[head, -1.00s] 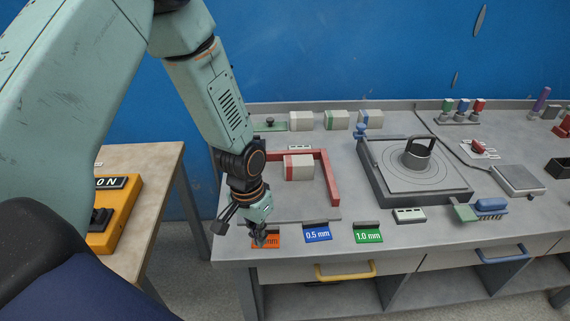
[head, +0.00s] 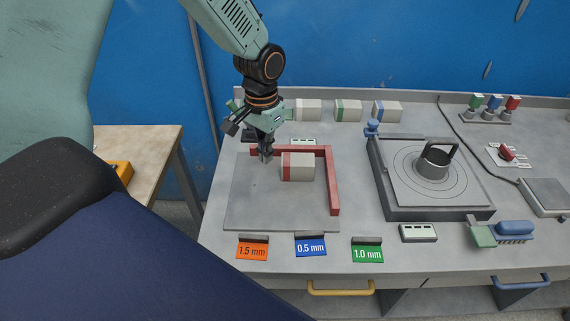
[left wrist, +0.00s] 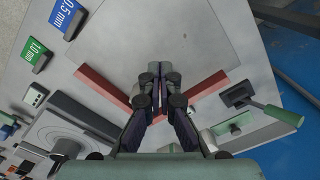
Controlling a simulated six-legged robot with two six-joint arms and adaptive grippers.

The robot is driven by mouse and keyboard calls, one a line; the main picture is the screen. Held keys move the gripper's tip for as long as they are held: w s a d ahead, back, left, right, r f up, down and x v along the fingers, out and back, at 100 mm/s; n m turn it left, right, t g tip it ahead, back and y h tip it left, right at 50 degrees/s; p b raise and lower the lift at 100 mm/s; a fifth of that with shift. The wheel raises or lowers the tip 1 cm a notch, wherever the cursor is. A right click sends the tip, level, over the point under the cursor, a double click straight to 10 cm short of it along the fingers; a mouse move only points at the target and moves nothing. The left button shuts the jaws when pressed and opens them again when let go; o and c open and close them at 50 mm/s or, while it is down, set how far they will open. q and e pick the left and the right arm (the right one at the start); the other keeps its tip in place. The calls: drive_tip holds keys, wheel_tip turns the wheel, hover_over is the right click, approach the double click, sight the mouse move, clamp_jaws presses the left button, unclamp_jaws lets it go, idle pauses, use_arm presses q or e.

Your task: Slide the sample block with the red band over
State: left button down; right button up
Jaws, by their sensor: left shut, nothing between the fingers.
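The sample block with the red band (head: 303,168) is pale, with the band (head: 286,167) on its left side. It sits on a grey plate (head: 262,205), inside the corner of a red L-shaped fence (head: 333,185), apart from the fence's right arm. My left gripper (head: 265,154) is shut and empty, pointing down near the left end of the fence's back arm, just left of and behind the block. In the left wrist view its fingers (left wrist: 160,72) are together between the two red fence arms (left wrist: 103,90). My right gripper is out of view.
Several other blocks stand along the back, including a green-banded one (head: 348,111) and a blue-banded one (head: 387,111). Orange (head: 252,251), blue (head: 311,247) and green (head: 367,253) thickness labels line the front. A round-dial fixture (head: 432,185) stands right. The plate's front left is clear.

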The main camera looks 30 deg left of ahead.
sight(296, 167)
use_arm(q)
wheel_tip(296, 167, down, 10)
drive_tip(key=shift+s+a, duration=0.1)
drive_tip(key=w, duration=0.2)
drive_tip(key=w+d, duration=0.1)
drive_tip(key=shift+r, duration=0.3)
drive_tip(key=shift+w+d, duration=0.15)
drive_tip(key=shift+w, duration=0.35)
drive_tip(key=shift+a+f, duration=0.15)
drive_tip(key=shift+a, duration=0.15)
use_arm(e)
drive_tip(key=shift+w+a+f, duration=0.1)
drive_tip(key=shift+w+f, duration=0.05)
drive_tip(key=shift+f, duration=0.05)
